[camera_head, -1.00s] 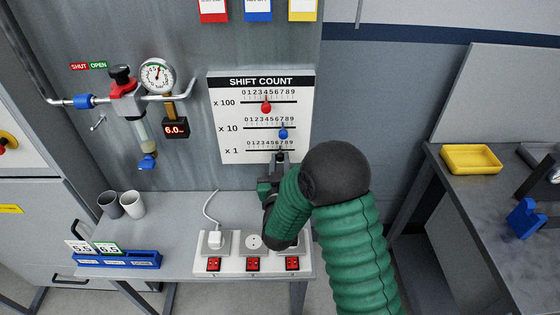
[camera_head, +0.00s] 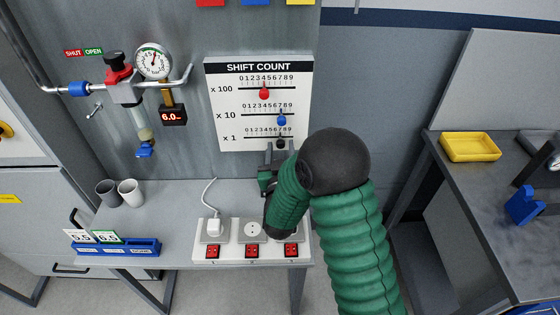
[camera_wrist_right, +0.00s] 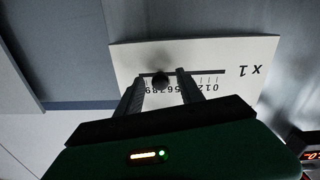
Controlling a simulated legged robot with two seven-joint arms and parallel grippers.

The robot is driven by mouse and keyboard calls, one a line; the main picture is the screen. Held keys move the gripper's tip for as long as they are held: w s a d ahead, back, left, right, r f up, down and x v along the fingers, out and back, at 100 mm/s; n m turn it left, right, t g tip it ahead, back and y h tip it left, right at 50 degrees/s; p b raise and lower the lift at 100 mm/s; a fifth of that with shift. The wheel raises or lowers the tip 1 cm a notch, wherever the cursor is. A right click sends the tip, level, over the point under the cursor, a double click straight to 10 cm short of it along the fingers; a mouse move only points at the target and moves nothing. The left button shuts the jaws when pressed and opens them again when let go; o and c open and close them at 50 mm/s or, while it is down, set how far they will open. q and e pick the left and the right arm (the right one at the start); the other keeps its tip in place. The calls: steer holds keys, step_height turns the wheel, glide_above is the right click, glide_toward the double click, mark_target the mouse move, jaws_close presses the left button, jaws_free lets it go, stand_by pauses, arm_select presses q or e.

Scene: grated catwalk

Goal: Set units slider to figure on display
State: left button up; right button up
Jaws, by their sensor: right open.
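The SHIFT COUNT board (camera_head: 215,100) hangs on the wall with three slider rows. The units slider, a black knob (camera_head: 280,144) on the x 1 row, stands right of the scale's middle, around 7; the exact digit is hard to tell. The display (camera_head: 173,116) reads 6.0, with smaller marks after it. My right gripper (camera_head: 279,151) is open just below the knob. In the right wrist view its fingers (camera_wrist_right: 160,90) stand either side of the knob (camera_wrist_right: 160,79), apart from each other; contact cannot be told. My left gripper is not in view.
The red x 100 knob (camera_head: 264,92) and blue x 10 knob (camera_head: 281,120) sit above on the same board. A socket strip (camera_head: 232,254) lies on the bench below. A pressure gauge (camera_head: 154,61) and valve are at left.

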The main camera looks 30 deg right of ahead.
steer(key=p+v, duration=0.9)
steer(key=v, duration=0.7)
steer(key=shift+a+p, duration=0.15)
steer(key=shift+p, duration=0.25)
steer(key=shift+s, duration=0.1)
steer(key=shift+f, duration=0.1)
